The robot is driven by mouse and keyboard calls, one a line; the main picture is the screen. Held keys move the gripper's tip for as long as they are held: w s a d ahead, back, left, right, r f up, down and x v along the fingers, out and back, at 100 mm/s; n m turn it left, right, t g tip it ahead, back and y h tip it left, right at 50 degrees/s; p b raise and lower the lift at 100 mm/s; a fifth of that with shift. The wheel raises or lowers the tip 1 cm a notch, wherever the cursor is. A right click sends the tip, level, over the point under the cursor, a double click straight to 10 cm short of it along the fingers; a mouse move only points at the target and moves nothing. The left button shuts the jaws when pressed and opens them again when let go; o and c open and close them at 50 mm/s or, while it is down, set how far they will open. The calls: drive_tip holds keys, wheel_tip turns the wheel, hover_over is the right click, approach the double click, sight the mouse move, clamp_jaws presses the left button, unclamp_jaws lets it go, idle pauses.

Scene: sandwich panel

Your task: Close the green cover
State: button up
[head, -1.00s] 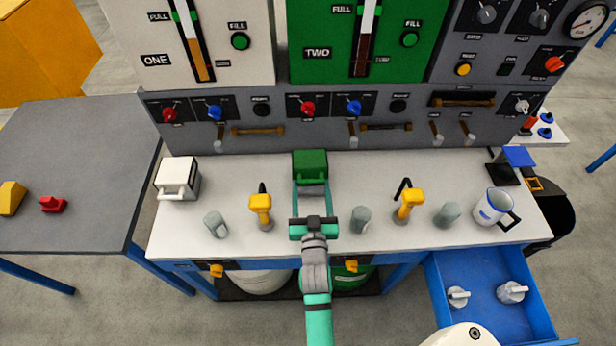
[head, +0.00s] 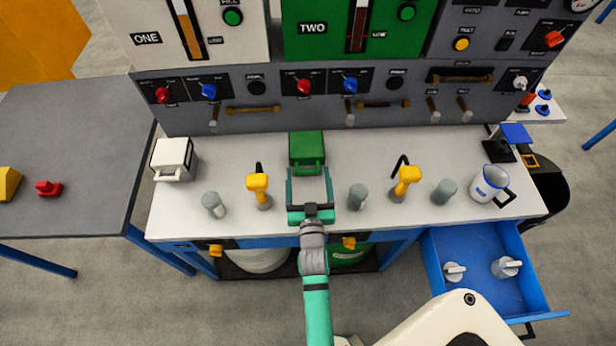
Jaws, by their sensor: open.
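The green cover (head: 306,147) sits on a box on the white counter, below the green panel marked TWO. Its top looks flat and lowered, with a green handle on the front side. I cannot tell whether a small gap is left under it. My gripper (head: 309,175) is open just in front of the cover, with its teal fingers pointing at the box on either side of the handle. Nothing shows between the fingers. Whether a fingertip touches the box cannot be told.
A white box with a handle (head: 173,160) stands at left. Yellow-handled taps (head: 258,183) (head: 407,176) and grey cylinders (head: 213,204) (head: 357,197) (head: 444,191) flank my gripper. A mug (head: 490,183) stands at right. A blue drawer (head: 483,246) is open below.

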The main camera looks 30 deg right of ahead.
drive_tip(key=v, duration=1)
drive_tip(key=shift+s+a, duration=0.2)
drive_tip(key=shift+s, duration=0.15)
drive_tip(key=shift+a, duration=0.1)
drive_tip(key=s+a+r+n+y, duration=0.2)
drive_tip(key=s+a+n+y, duration=0.1)
drive_tip(key=s+a, duration=0.7)
drive_tip(key=s+a+r+n+y, duration=0.2)
drive_tip(key=s+a+y, duration=0.3)
drive_tip(key=s+a, duration=0.5)
drive_tip(key=shift+a+r+n+g+y, duration=0.3)
drive_tip(key=shift+a+r+n+y, duration=0.15)
drive_tip(key=shift+a, duration=0.15)
drive_tip(key=shift+c, duration=0.2)
